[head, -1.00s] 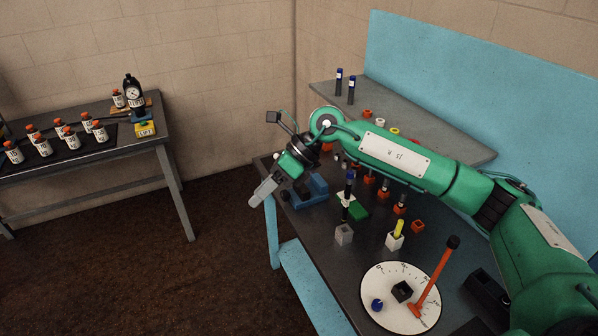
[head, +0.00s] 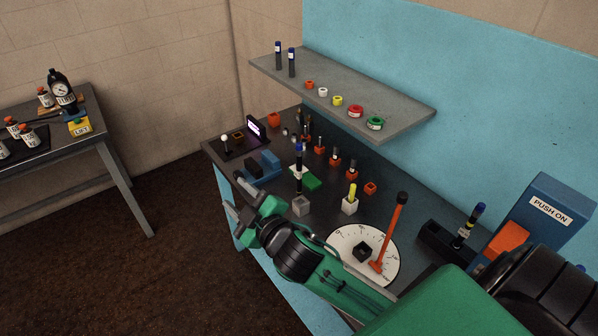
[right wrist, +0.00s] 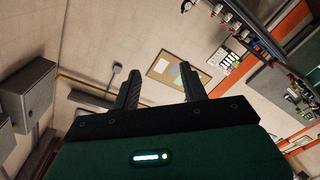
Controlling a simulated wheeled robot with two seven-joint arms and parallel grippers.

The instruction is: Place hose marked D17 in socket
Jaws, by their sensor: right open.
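I cannot read any hose label, so I cannot tell which hose is D17. A dark hose with a blue end and pale tag (head: 299,163) stands upright mid-bench, by a grey block (head: 301,206). Another tagged dark hose with a blue and yellow end (head: 466,228) stands in a black holder (head: 438,240) at the right. Short hoses stand in orange sockets (head: 351,173); a yellow one (head: 352,192) is in a white socket (head: 349,207). My right gripper (head: 235,196) is open and empty near the bench's left front edge; its fingers are apart in the right wrist view (right wrist: 160,78). My left gripper is out of view.
A white dial plate (head: 345,238) with an orange lever (head: 390,232) lies at the bench front. A blue "PUSH ON" machine (head: 550,210) stands right. The grey shelf (head: 400,112) above holds two blue-topped hoses (head: 285,60) and coloured rings. A second table (head: 95,125) is left.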

